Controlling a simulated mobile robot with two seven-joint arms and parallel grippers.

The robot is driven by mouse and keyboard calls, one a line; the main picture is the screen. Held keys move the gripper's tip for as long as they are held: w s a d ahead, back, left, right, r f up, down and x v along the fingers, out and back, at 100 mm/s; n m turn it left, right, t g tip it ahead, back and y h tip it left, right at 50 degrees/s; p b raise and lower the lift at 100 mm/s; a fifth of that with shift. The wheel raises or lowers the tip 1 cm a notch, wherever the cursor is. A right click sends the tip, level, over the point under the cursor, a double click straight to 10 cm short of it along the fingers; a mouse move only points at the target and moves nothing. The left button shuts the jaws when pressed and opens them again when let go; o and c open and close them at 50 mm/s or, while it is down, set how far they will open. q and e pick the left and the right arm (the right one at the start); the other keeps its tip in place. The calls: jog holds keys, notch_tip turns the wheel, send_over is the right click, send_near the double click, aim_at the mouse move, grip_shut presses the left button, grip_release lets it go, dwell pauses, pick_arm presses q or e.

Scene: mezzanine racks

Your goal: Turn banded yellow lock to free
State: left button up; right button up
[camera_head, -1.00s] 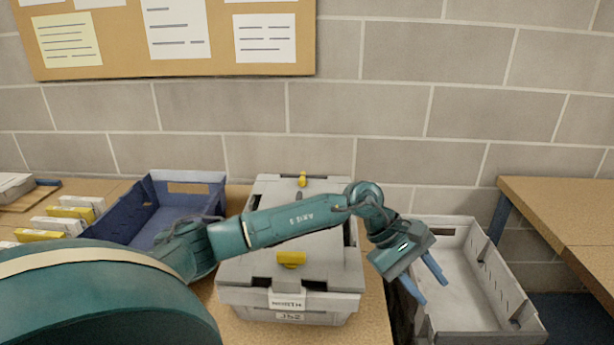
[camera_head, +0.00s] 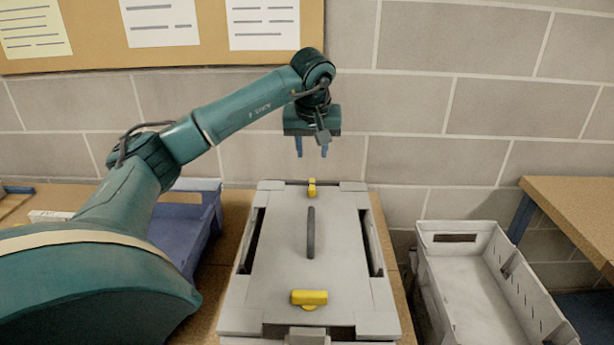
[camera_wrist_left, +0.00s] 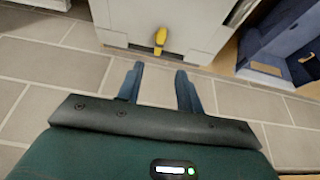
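A grey lidded case (camera_head: 345,265) stands on the bench with two yellow locks on it. The far yellow lock (camera_head: 312,187) stands lengthwise at the back edge of the lid; in the left wrist view this lock (camera_wrist_left: 160,38) shows darker marks, but I cannot tell if they are a band. The near yellow lock (camera_head: 309,298) lies crosswise at the front. My left gripper (camera_head: 311,155) is open and empty, above and apart from the far lock, fingers pointing down. In the left wrist view its fingers (camera_wrist_left: 159,72) are spread just below the lock. My right gripper is out of view.
A dark handle (camera_head: 311,232) stands up mid-lid. A blue bin (camera_head: 205,215) is left of the case, partly behind my left arm. An empty grey bin (camera_head: 470,290) is at the right, with a wooden table (camera_head: 570,210) beyond. A brick wall (camera_head: 430,120) rises behind.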

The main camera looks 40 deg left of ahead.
aim_at(312, 185)
pick_arm(q)
jog(key=p+x, duration=0.1)
jog(key=x, duration=1.2)
grip_shut()
